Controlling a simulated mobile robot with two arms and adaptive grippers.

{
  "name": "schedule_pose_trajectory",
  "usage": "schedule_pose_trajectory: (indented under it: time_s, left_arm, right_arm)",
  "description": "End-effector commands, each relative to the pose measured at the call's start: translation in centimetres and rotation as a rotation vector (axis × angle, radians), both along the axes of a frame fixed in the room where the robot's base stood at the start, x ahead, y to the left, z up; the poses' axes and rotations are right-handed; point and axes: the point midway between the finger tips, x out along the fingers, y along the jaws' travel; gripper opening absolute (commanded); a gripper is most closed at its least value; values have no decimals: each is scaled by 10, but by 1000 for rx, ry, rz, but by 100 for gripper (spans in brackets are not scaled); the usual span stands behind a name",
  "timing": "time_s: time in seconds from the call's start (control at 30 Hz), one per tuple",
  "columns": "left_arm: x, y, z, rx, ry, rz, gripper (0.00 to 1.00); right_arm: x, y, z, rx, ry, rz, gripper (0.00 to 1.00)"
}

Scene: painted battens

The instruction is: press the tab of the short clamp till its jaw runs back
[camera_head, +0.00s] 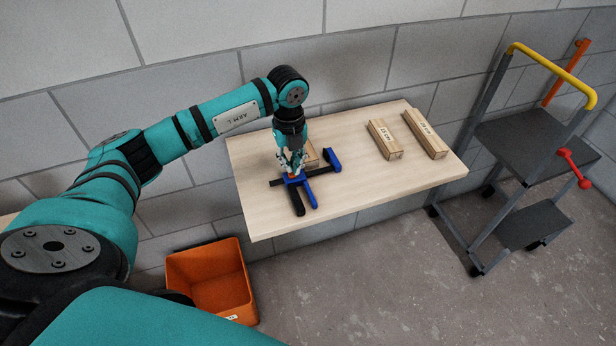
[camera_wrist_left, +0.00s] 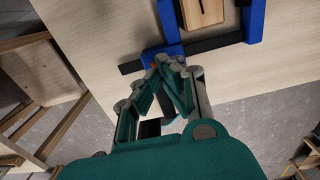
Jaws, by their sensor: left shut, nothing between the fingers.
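The clamp lies on the wooden table, with a black bar (camera_head: 275,183), a blue end jaw (camera_head: 332,158) and a blue sliding part with one blue handle (camera_head: 311,196) and one black handle (camera_head: 297,204). My left gripper (camera_head: 293,174) points down with shut, empty fingers over the sliding part. A small red-orange patch shows at the fingertips; whether they touch it I cannot tell. The left wrist view shows my fingertips (camera_wrist_left: 168,66) close to the clamp's bar (camera_wrist_left: 215,43). A short wooden block (camera_wrist_left: 203,10) lies between the two blue jaws. My right gripper is not in view.
Two labelled wooden blocks, one shorter (camera_head: 385,139) and one longer (camera_head: 426,134), lie at the table's right. The table's front (camera_head: 370,200) is clear. An orange bin (camera_head: 212,284) stands on the floor. A trolley (camera_head: 530,130) with a yellow handle stands at right.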

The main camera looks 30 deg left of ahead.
Motion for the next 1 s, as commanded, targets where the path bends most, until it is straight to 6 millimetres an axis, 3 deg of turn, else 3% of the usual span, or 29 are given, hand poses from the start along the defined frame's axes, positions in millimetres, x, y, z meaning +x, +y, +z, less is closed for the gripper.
schedule_pose_trajectory:
  time_s: [1.0]
  left_arm:
    - [0,0,-22,0,0,0,0]
  right_arm:
    - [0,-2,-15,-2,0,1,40]
